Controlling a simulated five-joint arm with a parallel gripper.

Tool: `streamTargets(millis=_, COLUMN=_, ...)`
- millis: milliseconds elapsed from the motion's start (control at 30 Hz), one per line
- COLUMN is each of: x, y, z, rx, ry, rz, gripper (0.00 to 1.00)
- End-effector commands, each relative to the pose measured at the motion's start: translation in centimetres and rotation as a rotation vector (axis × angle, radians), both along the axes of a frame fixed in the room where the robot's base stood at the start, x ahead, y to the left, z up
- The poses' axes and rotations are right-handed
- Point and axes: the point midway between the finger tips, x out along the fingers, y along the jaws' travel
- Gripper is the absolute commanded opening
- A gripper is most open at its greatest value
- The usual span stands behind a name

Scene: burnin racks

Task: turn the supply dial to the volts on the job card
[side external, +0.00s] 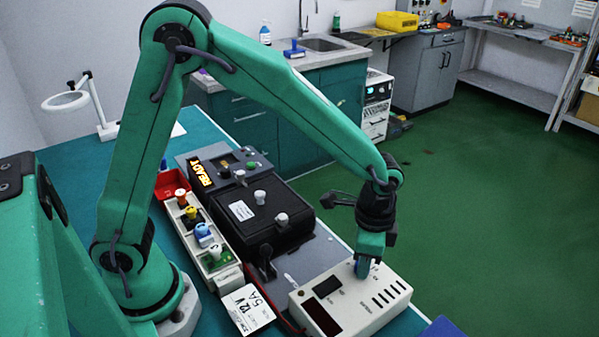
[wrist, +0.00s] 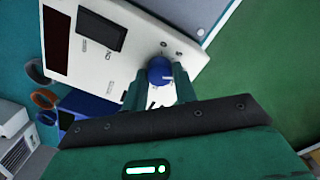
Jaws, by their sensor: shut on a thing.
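The supply is a white box (side external: 350,297) at the front right of the bench. It also shows in the wrist view (wrist: 120,62), with a dark display (wrist: 57,40) on which I can read no digits. Its blue dial (wrist: 160,72) sits between my fingers. My gripper (side external: 363,268) points down over the supply and is shut on the dial. In the side view the fingers mostly hide the dial. The dial's pointer and scale are too small to read. The job card (side external: 248,309) lies left of the supply and reads 12 V, 5A.
A black box (side external: 262,215) with pale knobs stands behind the supply, and a grey unit with a lit READY sign (side external: 202,172) is farther back. A pale strip with several coloured knobs (side external: 203,233) runs beside them. A red bin (side external: 165,190) is near my arm.

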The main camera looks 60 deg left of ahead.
Motion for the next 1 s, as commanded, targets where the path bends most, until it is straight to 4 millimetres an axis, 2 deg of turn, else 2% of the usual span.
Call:
streamTargets(millis=300, x=0.05, y=0.37, z=-0.17, rx=0.002, ry=0.011, rz=-0.111, gripper=0.05)
streamTargets(millis=733, x=0.10, y=0.34, z=-0.19, rx=0.001, ry=0.009, rz=-0.123, gripper=0.05)
streamTargets(millis=767, x=0.10, y=0.34, z=-0.19, rx=0.001, ry=0.009, rz=-0.123, gripper=0.30)
streamTargets(millis=867, x=0.09, y=0.29, z=-0.16, rx=0.001, ry=0.009, rz=-0.124, gripper=0.50)
streamTargets(millis=1000, x=0.08, y=0.19, z=-0.11, rx=0.000, ry=0.007, rz=-0.125, gripper=0.50)
